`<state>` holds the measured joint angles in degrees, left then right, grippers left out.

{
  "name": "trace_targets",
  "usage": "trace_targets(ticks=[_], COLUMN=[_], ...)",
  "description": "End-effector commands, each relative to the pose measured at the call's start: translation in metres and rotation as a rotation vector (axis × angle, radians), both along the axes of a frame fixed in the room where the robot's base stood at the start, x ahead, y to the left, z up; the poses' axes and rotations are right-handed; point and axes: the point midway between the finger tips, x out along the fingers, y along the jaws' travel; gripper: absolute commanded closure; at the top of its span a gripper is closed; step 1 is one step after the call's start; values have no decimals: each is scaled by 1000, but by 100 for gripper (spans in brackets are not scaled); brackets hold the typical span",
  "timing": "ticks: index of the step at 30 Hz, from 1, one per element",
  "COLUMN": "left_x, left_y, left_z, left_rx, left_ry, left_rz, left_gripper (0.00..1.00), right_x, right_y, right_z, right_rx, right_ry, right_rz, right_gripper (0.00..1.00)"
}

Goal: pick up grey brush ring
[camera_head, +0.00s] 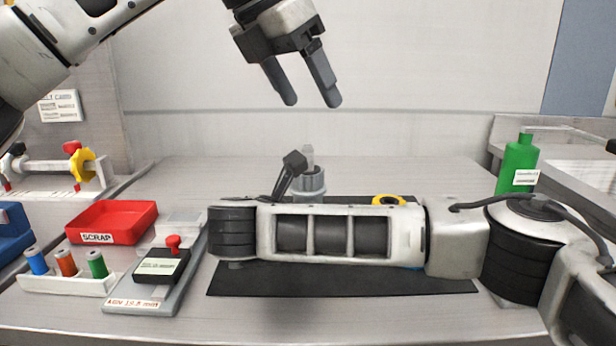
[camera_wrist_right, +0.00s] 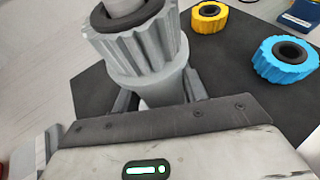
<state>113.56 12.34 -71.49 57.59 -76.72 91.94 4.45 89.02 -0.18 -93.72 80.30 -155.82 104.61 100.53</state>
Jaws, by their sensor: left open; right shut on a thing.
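The grey brush ring (camera_wrist_right: 145,52) is fluted with a black core and sits around an upright light grey post, above a smooth grey collar. It also shows small in the head view (camera_head: 314,180), partly behind my right arm. My right gripper (camera_wrist_right: 160,85) is shut on the grey brush ring; the exact contact is partly hidden. My left gripper (camera_head: 309,102) is open and empty, high above the back of the bench.
A yellow ring (camera_wrist_right: 210,17) and a blue ring (camera_wrist_right: 286,58) lie on the black mat (camera_head: 340,280). A red scrap tray (camera_head: 112,221) and a scale-like block (camera_head: 160,268) stand left. A green bottle (camera_head: 518,165) stands right. The back of the bench is largely clear.

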Motion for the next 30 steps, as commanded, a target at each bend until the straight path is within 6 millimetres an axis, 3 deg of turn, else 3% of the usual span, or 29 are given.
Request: trace_targets(ticks=[3,6,15,23,30], left_x=[2,4,18,22,30], left_y=[20,26,13,9,2], left_z=[-8,-17,-63,-78,-110], left_rx=[120,161,162,161,160], left_ry=[3,5,6,5,6], left_rz=[60,82,83,81,80], left_gripper=[30,30,30,30,30], right_x=[0,0,0,0,0], right_y=[0,0,0,0,0], right_z=[1,1,1,1,1], right_rx=[1,1,1,0,0], right_ry=[-1,-1,-1,-2,-2], right_rz=[1,1,1,1,1], right_gripper=[89,89,89,89,89])
